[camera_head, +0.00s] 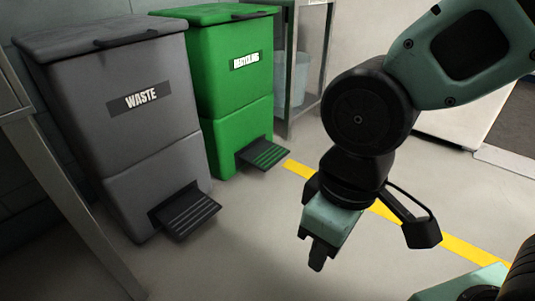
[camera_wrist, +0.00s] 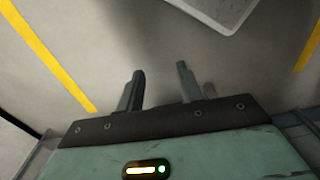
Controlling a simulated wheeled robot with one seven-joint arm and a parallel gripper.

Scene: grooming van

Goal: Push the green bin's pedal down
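The green bin (camera_head: 233,100) stands against the wall in the head view, with a recycling label on its front and its lid closed. Its dark pedal (camera_head: 264,154) juts out low at the front, with green stripes, and sits raised off the floor. My gripper (camera_head: 317,258) hangs to the right and in front of the pedal, pointing down, apart from it. In the wrist view my gripper (camera_wrist: 160,88) shows two fingers spread apart with nothing between them. The green bin and its pedal do not show in the wrist view.
A grey waste bin (camera_head: 140,110) with its own pedal (camera_head: 186,211) stands left of the green bin. A metal table leg (camera_head: 75,205) is at the left. A yellow floor line (camera_head: 455,245) crosses open floor. A pale flat-edged object (camera_wrist: 215,12) lies at the top of the wrist view.

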